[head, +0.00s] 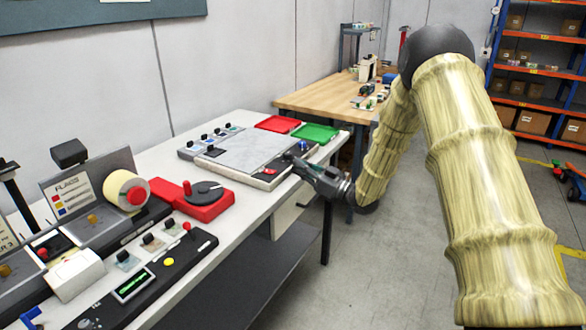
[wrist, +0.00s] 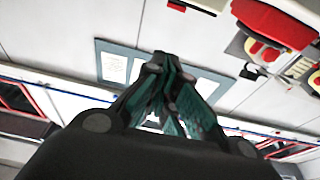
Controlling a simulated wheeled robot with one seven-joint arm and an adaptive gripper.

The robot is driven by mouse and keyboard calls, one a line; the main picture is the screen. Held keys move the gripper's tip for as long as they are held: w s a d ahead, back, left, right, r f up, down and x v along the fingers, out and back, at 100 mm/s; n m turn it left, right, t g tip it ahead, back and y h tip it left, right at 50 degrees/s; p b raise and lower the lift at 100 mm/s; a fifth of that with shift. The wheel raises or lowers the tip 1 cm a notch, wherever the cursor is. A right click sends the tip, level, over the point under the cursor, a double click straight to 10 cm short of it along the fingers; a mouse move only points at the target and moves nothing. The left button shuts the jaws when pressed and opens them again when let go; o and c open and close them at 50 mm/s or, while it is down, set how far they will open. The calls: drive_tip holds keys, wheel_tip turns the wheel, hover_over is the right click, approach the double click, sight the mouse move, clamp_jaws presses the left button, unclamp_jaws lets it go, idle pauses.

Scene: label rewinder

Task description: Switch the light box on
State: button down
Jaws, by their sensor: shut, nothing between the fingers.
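The light box (head: 247,152) is a flat panel with a pale grey top, lying on the white bench. Its top looks plain grey, with no clear glow. A small red part (head: 269,171) shows on its dark front edge, but I cannot tell whether it is a switch. My gripper (head: 290,157) reaches in from the right and is at the box's right front corner, its fingers shut and empty. I cannot tell whether it touches the box. In the wrist view the fingertips (wrist: 160,68) come together; the light box is not clearly seen there.
Red (head: 278,124) and green (head: 315,132) trays lie behind the box. A red device with a dark disc (head: 204,191) and a label rewinder (head: 95,185) stand to the left. A wooden table (head: 325,97) stands behind. Floor to the right is mostly clear.

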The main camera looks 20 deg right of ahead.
wheel_tip(320, 180, up, 2)
drive_tip(key=p, duration=0.2)
hover_over(279, 176)
drive_tip(key=shift+s, duration=0.1)
wheel_tip(279, 176, down, 2)
drive_tip(key=shift+f+p, duration=0.25)
drive_tip(key=shift+p, duration=0.1)
drive_tip(key=shift+f, duration=0.75)
drive_tip(key=shift+s, duration=0.1)
drive_tip(key=shift+f, duration=0.15)
drive_tip(key=shift+d+f+b, duration=0.1)
drive_tip(key=shift+f+b, duration=0.35)
drive_tip(key=shift+b, duration=0.1)
drive_tip(key=shift+r+p, duration=0.5)
drive_tip(key=shift+r, duration=0.3)
drive_tip(key=b+v, duration=0.1)
drive_tip(key=v, duration=0.9)
drive_tip(key=shift+b, duration=0.35)
